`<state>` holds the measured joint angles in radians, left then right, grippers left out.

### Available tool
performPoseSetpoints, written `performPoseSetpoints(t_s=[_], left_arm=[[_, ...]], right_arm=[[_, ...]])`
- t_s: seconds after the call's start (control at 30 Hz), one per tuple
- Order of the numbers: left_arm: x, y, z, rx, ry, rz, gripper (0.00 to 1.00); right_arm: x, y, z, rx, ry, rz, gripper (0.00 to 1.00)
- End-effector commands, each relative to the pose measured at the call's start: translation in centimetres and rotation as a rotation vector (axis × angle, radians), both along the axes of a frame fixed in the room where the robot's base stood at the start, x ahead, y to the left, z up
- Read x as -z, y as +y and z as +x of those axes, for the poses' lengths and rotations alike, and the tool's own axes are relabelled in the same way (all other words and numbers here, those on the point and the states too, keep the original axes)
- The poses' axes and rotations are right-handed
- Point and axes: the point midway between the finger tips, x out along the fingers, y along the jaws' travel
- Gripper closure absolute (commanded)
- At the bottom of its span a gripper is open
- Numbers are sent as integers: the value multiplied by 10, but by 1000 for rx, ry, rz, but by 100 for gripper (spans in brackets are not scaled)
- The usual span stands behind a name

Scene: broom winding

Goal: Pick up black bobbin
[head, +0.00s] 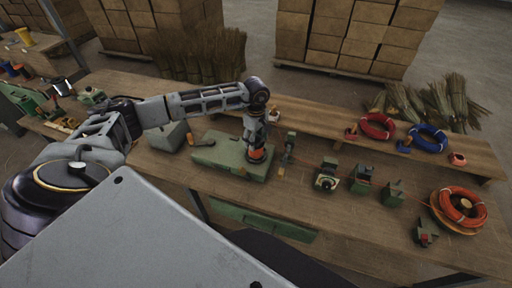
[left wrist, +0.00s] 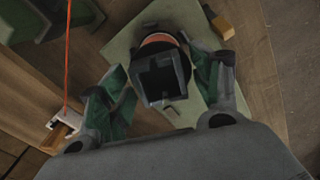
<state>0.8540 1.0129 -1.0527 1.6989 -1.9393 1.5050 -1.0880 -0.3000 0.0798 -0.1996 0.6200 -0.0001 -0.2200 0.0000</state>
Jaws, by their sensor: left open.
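A dark, square-edged piece (left wrist: 162,78) with an orange band shows in the left wrist view, between my fingers. It may be the black bobbin; its full shape is partly hidden. The orange band also shows in the head view (head: 257,154), low at the end of my left arm. A pale green base plate (head: 218,154) lies under it on the bench. My left gripper (left wrist: 160,92) is open, its green fingers on either side of the dark piece, with gaps visible. It points down in the head view (head: 256,143). My right gripper is not in view.
Green fixtures (head: 327,177) stand along the wooden bench (head: 300,215) to the right. Red (head: 377,127) and blue (head: 428,138) cord coils lie on the rear shelf, and an orange coil (head: 463,206) lies at far right. A small wooden block (left wrist: 223,26) is near the plate.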

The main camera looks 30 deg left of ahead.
Motion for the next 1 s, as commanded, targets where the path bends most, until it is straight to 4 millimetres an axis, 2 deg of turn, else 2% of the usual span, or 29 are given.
performPoseSetpoints(t_s=[0.33, 0.87, 1.0], left_arm=[[36, 0, -1, 1, 2, 0, 36], [40, 0, -1, 1, 1, 0, 36], [40, 0, -1, 1, 1, 0, 51]], right_arm=[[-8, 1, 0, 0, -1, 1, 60], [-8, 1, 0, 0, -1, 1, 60], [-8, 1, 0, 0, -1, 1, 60]])
